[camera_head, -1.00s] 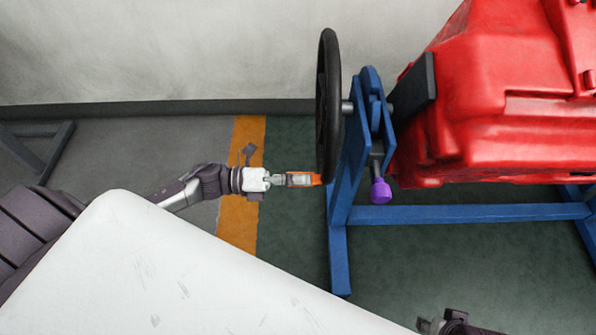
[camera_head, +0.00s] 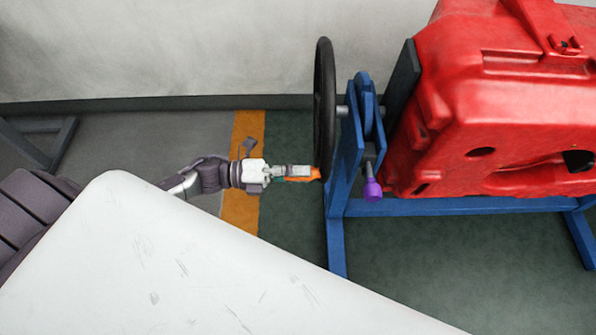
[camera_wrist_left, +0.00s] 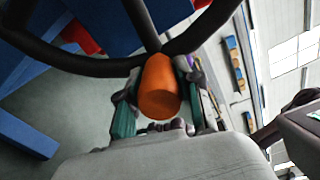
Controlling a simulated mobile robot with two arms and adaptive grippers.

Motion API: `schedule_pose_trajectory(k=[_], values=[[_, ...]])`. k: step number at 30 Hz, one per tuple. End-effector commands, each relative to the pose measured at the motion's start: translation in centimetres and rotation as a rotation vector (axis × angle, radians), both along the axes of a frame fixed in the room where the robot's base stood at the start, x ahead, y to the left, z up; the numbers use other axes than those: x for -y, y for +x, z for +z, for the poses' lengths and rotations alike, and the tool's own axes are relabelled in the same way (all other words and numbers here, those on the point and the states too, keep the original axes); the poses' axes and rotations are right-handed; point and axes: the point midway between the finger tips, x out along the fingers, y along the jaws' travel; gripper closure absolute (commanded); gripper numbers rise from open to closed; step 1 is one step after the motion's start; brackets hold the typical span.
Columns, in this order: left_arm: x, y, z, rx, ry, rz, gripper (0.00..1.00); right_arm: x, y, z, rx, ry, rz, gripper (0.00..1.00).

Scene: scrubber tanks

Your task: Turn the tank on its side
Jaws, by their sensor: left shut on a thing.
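The red tank (camera_head: 500,110) is mounted on a blue stand (camera_head: 345,190) at the right of the head view, tilted, with openings on its face toward me. A black handwheel (camera_head: 325,110) sits at the stand's left side and also shows in the left wrist view (camera_wrist_left: 95,66). My left gripper (camera_head: 300,173) is shut on the wheel's orange handle (camera_head: 303,178), low on the wheel. In the left wrist view the orange handle (camera_wrist_left: 158,88) lies between the fingers. A purple knob (camera_head: 373,190) hangs beside the wheel's shaft. My right gripper is not in view.
A grey wall (camera_head: 150,50) stands behind. The floor has an orange stripe (camera_head: 240,215) between grey and green areas. A dark metal frame (camera_head: 45,140) stands at the far left. The stand's blue lower bar (camera_head: 440,207) runs under the tank.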

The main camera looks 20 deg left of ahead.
Motion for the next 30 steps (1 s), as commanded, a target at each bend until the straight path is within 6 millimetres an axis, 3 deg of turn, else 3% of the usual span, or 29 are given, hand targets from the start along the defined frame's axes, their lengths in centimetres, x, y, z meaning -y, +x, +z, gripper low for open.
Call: schedule_pose_trajectory(k=[13, 14, 18, 30], values=[[0.15, 0.21, 0.52, 0.012, -0.004, 0.001, 1.0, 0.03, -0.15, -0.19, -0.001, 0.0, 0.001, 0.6], [0.15, 0.21, 0.51, 0.012, -0.004, 0.001, 0.62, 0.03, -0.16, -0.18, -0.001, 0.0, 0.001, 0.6], [0.11, 0.14, 0.39, 0.008, -0.002, 0.001, 0.41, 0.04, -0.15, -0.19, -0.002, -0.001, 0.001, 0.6], [-0.77, -0.33, 0.04, 0.001, 0.003, 0.001, 0.41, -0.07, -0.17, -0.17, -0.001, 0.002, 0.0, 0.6]])
